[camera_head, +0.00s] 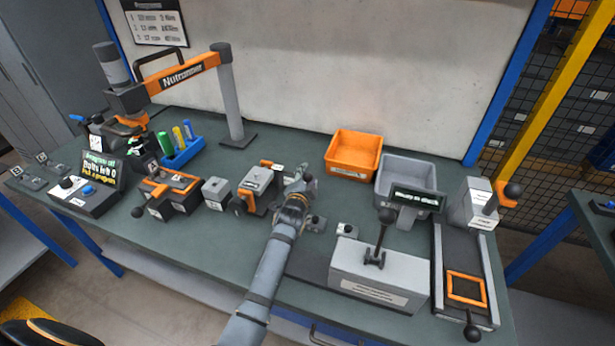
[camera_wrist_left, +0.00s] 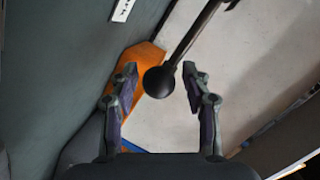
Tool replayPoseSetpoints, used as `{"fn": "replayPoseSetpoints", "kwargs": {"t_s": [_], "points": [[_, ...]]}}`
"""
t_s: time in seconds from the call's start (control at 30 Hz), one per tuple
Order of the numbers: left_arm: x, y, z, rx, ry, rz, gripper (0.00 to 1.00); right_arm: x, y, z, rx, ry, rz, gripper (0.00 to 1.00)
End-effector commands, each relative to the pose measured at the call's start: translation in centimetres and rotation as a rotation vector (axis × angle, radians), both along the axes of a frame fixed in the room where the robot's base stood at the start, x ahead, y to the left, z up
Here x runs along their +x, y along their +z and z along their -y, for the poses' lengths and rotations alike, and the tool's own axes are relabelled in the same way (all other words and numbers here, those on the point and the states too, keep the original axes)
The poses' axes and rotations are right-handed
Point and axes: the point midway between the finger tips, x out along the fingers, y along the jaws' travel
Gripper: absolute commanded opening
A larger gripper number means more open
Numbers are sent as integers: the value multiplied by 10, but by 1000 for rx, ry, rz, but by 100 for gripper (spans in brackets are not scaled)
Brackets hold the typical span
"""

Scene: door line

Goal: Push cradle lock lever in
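My left gripper (camera_head: 300,190) is over the middle of the bench, just right of a small grey and orange fixture (camera_head: 257,187). In the left wrist view the gripper (camera_wrist_left: 160,85) is open, its fingers apart. A black ball knob (camera_wrist_left: 158,82) on a dark rod, seemingly the lock lever, shows between the fingertips, with a gap to each. The rod runs up and to the right, past an orange part (camera_wrist_left: 138,62) and a pale grey surface. In the head view my gripper hides the knob, so I cannot tell which fixture bears it. My right gripper is not in view.
An orange and dark fixture (camera_head: 172,190) stands to the left, beside a small grey block (camera_head: 216,192). A grey box with an upright lever (camera_head: 380,272) stands to the right. Orange (camera_head: 353,155) and grey (camera_head: 408,172) bins are behind. A post with an orange arm (camera_head: 180,75) rises back left.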

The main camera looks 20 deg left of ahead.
Motion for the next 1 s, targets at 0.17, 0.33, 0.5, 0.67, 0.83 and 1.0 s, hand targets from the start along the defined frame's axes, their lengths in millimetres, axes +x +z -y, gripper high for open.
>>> {"fn": "replayPoseSetpoints", "kwargs": {"t_s": [0.17,0.33,0.5,0.67,0.83,1.0], "points": [[0,0,0,0,0,0,19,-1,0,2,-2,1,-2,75],[0,0,0,0,0,0,0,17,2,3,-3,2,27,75],[0,0,0,0,-1,-1,0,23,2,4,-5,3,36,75],[0,2,-7,2,0,-2,0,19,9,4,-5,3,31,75],[1,2,-29,3,0,-3,0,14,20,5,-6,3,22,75],[1,-1,-30,2,1,-2,0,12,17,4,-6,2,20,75]]}}
